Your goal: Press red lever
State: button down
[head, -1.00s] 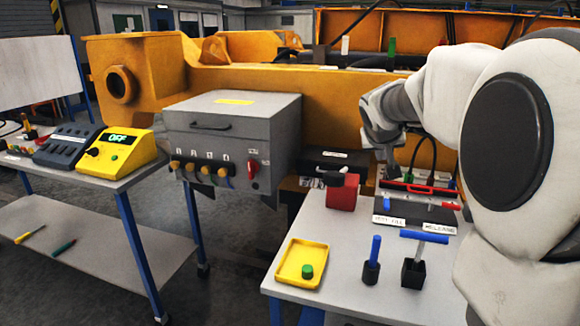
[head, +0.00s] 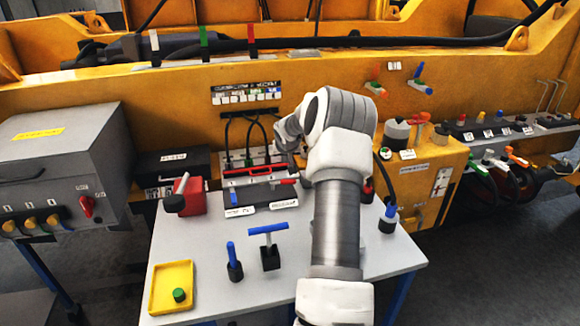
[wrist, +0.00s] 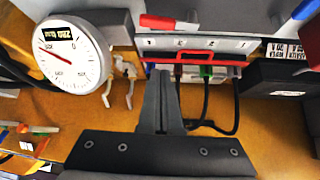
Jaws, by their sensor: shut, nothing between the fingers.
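A small panel (head: 262,193) with a red lever (head: 288,181) on its right and a blue lever (head: 234,197) on its left stands at the back of the grey table. In the wrist view the red lever (wrist: 168,23) lies near the top, left of centre, with the blue lever (wrist: 306,9) at the top right corner. My gripper (wrist: 161,74) is shut and empty; its fingertips point toward the red bar and hoses, apart from the red lever in the picture. In the head view my wrist hangs behind the panel's right side, and the fingertips cannot be made out.
A red bar (head: 254,171) and black hoses stand behind the panel. A red box (head: 192,197) with a lever stands left of it. A blue T-handle (head: 268,231), a blue-handled tool (head: 233,256) and a yellow tray (head: 172,273) are in front. A dial gauge (wrist: 72,54) shows in the wrist view.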

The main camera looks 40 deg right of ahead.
aim_at(283, 182)
jog(key=shift+s+d+f, duration=0.15)
jog(key=shift+d+f, duration=0.15)
jog(key=shift+d, duration=0.2)
jog(key=shift+s+d+f, duration=0.1)
jog(key=shift+d+f, duration=0.15)
jog(key=shift+d, duration=0.2)
jog(key=p+x, duration=0.1)
jog(key=x, duration=0.8)
jog(key=shift+w+d+f+p, duration=0.1)
jog(key=shift+w+f+p, duration=0.1)
jog(key=shift+f+p, duration=0.15)
jog(key=shift+s+a+p, duration=0.35)
jog(key=shift+s+a, duration=0.85)
jog(key=shift+s, duration=0.35)
